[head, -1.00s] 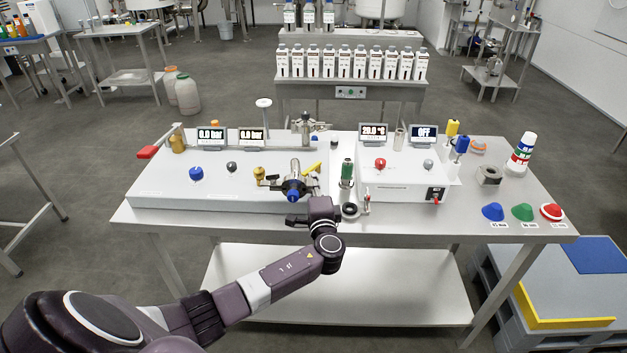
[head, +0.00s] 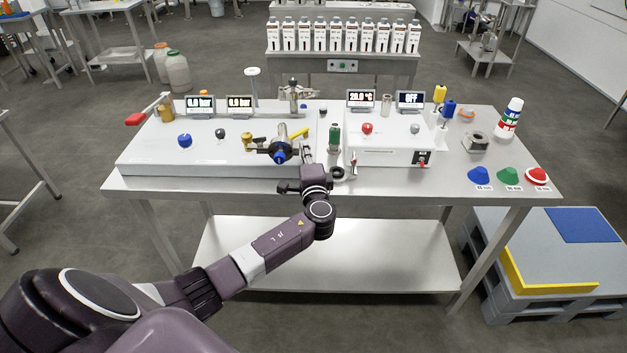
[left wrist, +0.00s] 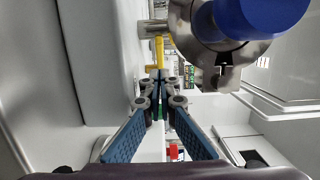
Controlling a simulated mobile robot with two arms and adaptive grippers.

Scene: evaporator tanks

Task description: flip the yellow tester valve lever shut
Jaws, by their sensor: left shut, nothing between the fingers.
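The yellow tester valve lever (head: 299,133) sticks out up and to the right from the metal valve body with a blue knob (head: 280,157), on the left white panel. My left gripper (head: 307,153) is just in front of and below the lever, at the panel's front right. In the left wrist view the yellow lever (left wrist: 159,50) points down towards the closed fingertips of my left gripper (left wrist: 159,76). The fingers are shut with nothing between them. I cannot tell whether the tips touch the lever. My right gripper is in neither view.
A green-topped cylinder (head: 334,138) and a black ring (head: 338,173) stand close to the right of the gripper. A brass fitting (head: 252,144) is left of the valve. A white box with a red knob (head: 367,128) is further right. The table's front strip is mostly clear.

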